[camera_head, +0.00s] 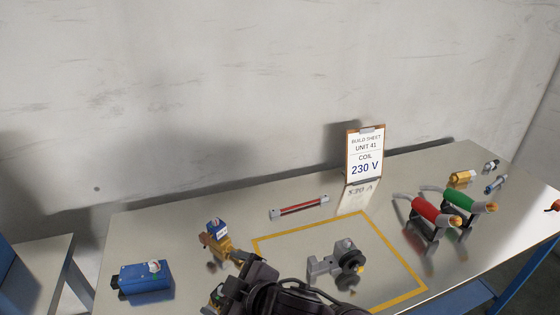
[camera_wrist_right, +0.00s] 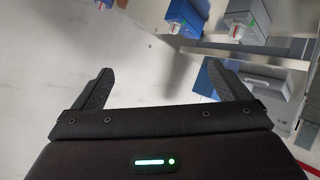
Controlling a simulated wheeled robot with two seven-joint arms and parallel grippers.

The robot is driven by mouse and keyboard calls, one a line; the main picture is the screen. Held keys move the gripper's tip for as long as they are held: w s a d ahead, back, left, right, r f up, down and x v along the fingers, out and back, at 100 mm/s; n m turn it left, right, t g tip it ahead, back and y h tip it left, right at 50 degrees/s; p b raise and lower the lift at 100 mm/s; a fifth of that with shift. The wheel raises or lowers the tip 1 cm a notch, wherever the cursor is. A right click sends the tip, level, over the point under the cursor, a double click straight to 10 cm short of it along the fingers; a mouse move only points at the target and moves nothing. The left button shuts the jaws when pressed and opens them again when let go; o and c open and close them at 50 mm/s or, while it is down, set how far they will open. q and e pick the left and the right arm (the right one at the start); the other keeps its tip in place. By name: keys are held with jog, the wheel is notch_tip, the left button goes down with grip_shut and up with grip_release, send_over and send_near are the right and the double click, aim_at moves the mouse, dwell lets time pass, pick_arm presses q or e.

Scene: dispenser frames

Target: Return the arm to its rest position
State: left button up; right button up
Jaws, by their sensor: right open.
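My right gripper (camera_head: 240,282) comes in at the bottom of the head view, over the table's front part. Its fingers show apart with nothing between them in the right wrist view (camera_wrist_right: 158,78). In the head view the dark gripper and wrist hide part of the yellow-outlined area and partly cover a brass piece at the bottom edge. My left gripper is not in view.
The metal table (camera_head: 150,228) holds a brass valve with blue top (camera_head: 216,233), a blue box (camera_head: 146,277), a grey fixture (camera_head: 338,262) inside the yellow outline (camera_head: 385,238), a red-striped bar (camera_head: 300,207), a build sheet (camera_head: 365,155), and red (camera_head: 428,211) and green (camera_head: 466,200) tools.

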jog(key=s+d+f+m+g+h, duration=0.1)
jog(key=s+d+f+m+h, duration=0.25)
jog(key=d, duration=0.65)
jog(key=s+d+f+m+g+h, duration=0.2)
jog(key=s+d+f+m, duration=0.25)
jog(key=d, duration=0.45)
jog(key=s+d+f+m+g+h, duration=0.1)
jog(key=s+d+f+m+h, duration=0.3)
jog(key=d, duration=0.6)
notch_tip(320, 180, down, 29)
jog(key=s+m+g, duration=0.1)
jog(key=g, duration=0.1)
jog(key=s+d+f, duration=0.2)
jog(key=s+f, duration=0.7)
jog(key=s, duration=0.1)
jog(key=s+d+f+g, duration=0.1)
jog(key=s+d+f, duration=0.1)
jog(key=s+f, duration=0.8)
jog(key=shift+b, duration=0.35)
